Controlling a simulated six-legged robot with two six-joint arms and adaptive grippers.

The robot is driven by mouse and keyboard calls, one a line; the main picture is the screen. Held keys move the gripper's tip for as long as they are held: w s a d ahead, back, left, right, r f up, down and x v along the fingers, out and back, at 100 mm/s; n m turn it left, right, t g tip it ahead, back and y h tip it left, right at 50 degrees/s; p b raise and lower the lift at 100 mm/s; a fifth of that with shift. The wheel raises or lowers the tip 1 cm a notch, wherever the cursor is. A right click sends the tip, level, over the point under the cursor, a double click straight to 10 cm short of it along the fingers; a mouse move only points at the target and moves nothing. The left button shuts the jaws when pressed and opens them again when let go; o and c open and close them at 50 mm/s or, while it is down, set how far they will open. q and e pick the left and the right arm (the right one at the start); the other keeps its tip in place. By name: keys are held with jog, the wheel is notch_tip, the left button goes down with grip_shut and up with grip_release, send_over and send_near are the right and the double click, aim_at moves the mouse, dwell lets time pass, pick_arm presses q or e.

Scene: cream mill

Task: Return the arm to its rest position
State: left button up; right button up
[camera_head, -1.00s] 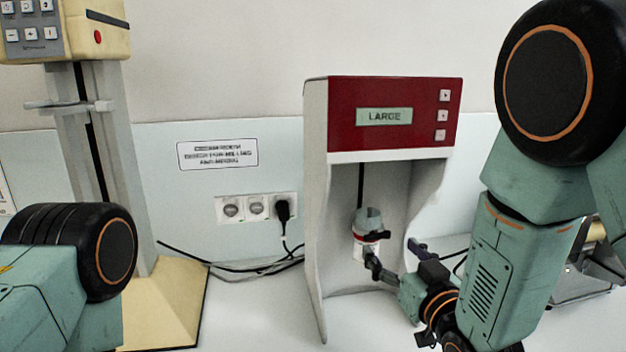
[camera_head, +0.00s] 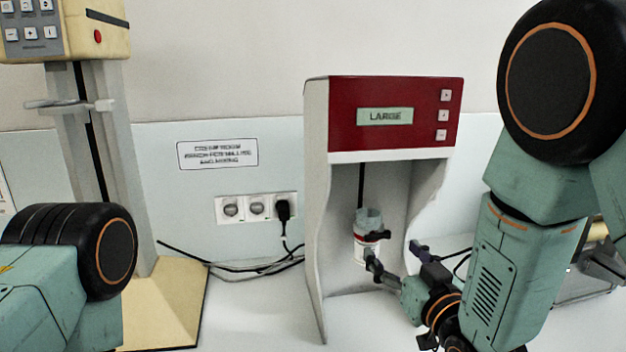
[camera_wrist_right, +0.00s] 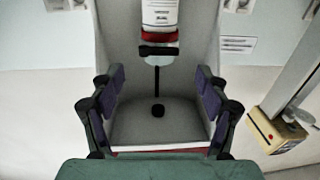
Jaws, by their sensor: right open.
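My right gripper (camera_head: 395,257) is open at the front of the red-and-white machine (camera_head: 395,118), whose display reads "LARGE". A small white jar with a red band (camera_head: 366,250) is in the machine's bay, under a grey-green cylindrical part (camera_head: 368,218) with a dark clip. In the head view one finger overlaps the jar's lower edge. In the right wrist view the gripper (camera_wrist_right: 160,95) has its fingers wide apart with nothing between them, and the jar (camera_wrist_right: 160,12) shows beyond them at the top. My left gripper is out of view; only part of my left arm shows.
A cream stand machine (camera_head: 90,30) with a keypad and a wide base (camera_head: 165,305) stands at the left. Wall sockets (camera_head: 255,208) hold a black plug, with cables (camera_head: 250,268) on the counter. The bay's side walls (camera_head: 316,210) flank the jar. A metallic object shows partly at the far right.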

jog(key=x, duration=0.5)
jog(key=shift+d, duration=0.1)
jog(key=shift+s+d+n+g+y, duration=0.1)
jog(key=shift+d+n+g+y, duration=0.15)
jog(key=shift+n+y, duration=0.45)
jog(key=shift+s+d+n+g+y, duration=0.15)
jog(key=shift+n+g+y, duration=0.25)
jog(key=shift+y, duration=0.8)
jog(key=shift+w+r+n+g+y, duration=0.1)
jog(key=shift+n+g+y, duration=0.35)
jog(key=shift+n+y, duration=0.15)
jog(key=n+g+y, duration=0.1)
jog(key=d+n+g+y+p, duration=0.1)
jog(key=n+g+y, duration=0.1)
jog(key=shift+y, duration=0.3)
send_near(376, 234)
jog(key=shift+v, duration=0.8)
